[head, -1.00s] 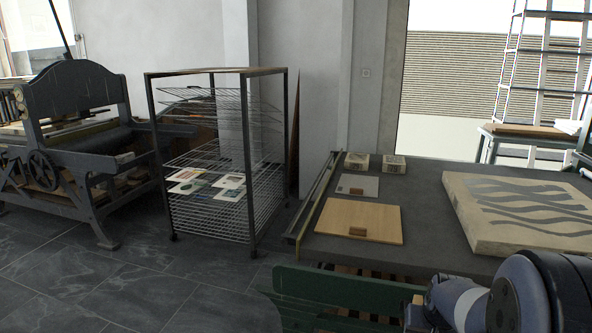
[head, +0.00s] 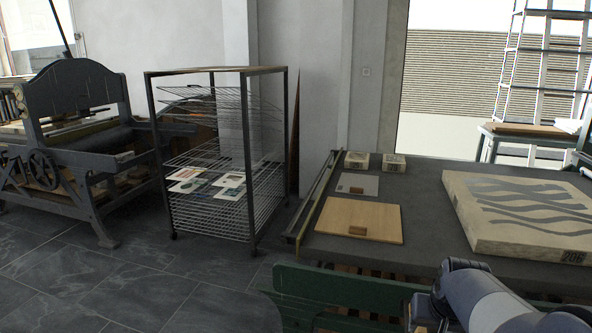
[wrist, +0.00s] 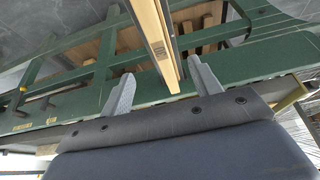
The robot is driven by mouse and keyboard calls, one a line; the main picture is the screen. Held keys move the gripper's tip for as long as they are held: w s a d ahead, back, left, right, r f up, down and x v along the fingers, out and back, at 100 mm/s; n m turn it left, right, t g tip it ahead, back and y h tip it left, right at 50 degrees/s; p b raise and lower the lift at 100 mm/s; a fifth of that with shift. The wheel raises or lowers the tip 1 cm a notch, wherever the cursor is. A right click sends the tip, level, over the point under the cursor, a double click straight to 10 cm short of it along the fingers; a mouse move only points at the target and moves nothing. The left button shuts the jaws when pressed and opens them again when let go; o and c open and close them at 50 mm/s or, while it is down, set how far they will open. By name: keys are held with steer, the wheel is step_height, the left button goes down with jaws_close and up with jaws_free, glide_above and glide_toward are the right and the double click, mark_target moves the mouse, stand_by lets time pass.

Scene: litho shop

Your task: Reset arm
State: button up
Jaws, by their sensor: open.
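My gripper (wrist: 160,83) shows in the wrist view with its two grey fingers spread apart and nothing clearly held between them. A long pale wooden strip (wrist: 153,32) runs down the picture toward the gap between the fingers; whether it touches them I cannot tell. A green frame (wrist: 65,120) with slats lies behind the fingers. In the head view my arm (head: 490,298) is at the lower right, in front of the dark table; my gripper cannot be made out there.
The dark table (head: 425,195) carries a large pale stone (head: 485,237) with wavy dark marks, a wooden board (head: 345,220), a grey sheet (head: 368,180) and two small blocks. A wire drying rack (head: 205,215) and a press (head: 75,110) stand left. Floor in front of them is clear.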

steer(key=b+x, duration=0.2)
steer(key=x, duration=0.6)
steer(key=shift+f, duration=0.25)
steer(key=shift+w+d+f, duration=0.1)
steer(key=shift+w, duration=0.15)
step_height(320, 180, up, 8)
steer(key=p, duration=0.6)
steer(key=w+a+r+n+y+p, duration=0.1)
steer(key=w+a+r+n+p, duration=0.1)
steer(key=w+a+r+p, duration=0.45)
steer(key=w+a+r+n+p, duration=0.15)
steer(key=w+a+r, duration=0.25)
steer(key=w+r, duration=0.5)
steer(key=w+a+r+n+y+p, duration=0.1)
steer(key=w+a+r+p, duration=0.35)
steer(key=r, duration=0.55)
steer(key=w+a+r+n+p, duration=0.2)
steer(key=a+r+p, duration=0.3)
steer(key=a+r, duration=0.4)
steer(key=shift+w+r+y, duration=0.15)
steer(key=shift+r+y, duration=0.15)
steer(key=shift+r, duration=0.1)
